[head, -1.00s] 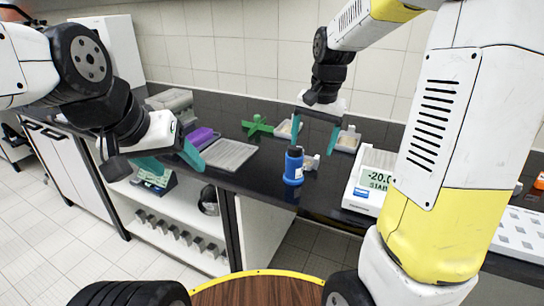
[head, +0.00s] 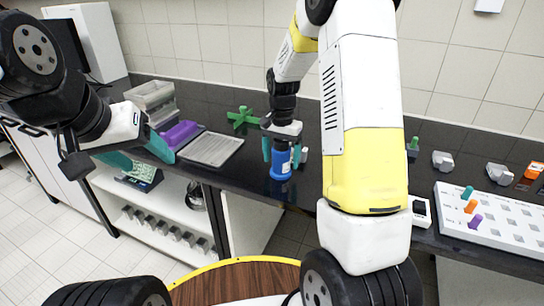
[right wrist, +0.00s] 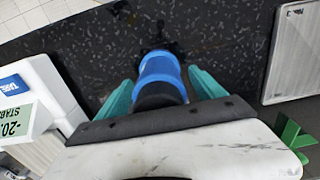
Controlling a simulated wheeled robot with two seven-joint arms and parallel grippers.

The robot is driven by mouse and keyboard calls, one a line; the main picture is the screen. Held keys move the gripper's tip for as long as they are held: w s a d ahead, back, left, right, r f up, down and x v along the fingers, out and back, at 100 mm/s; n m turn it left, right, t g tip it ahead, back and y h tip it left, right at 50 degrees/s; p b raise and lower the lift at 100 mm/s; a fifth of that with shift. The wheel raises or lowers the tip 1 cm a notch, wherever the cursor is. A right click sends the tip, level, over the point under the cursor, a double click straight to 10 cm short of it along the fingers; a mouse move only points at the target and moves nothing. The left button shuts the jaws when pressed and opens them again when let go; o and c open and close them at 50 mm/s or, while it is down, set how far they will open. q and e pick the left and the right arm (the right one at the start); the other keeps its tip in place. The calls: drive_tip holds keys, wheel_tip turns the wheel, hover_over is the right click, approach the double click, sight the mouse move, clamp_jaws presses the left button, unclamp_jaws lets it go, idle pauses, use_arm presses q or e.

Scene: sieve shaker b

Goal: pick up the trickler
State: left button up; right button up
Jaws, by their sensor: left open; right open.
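A blue cylinder with a white band (head: 281,169), which I take for the trickler, stands upright on the black bench near its front edge. My right gripper (head: 282,154) is open, pointing down, with its teal fingers on either side of the cylinder's upper part. In the right wrist view the cylinder (right wrist: 160,70) and its black top lie between the open fingers; a small gap seems to show, though contact is hard to tell. My left gripper (head: 139,155) is open and empty, at the left by the bench's front edge.
A grey tray (head: 212,149), a purple block (head: 180,134) and a green cross (head: 243,117) lie left of the cylinder. A white peg board (head: 500,223) is at the right, with grey holders (head: 443,160) behind.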

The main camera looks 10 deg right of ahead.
drive_tip(key=shift+f, duration=0.4)
drive_tip(key=shift+c, duration=0.5)
clamp_jaws()
drive_tip(key=shift+r, duration=0.1)
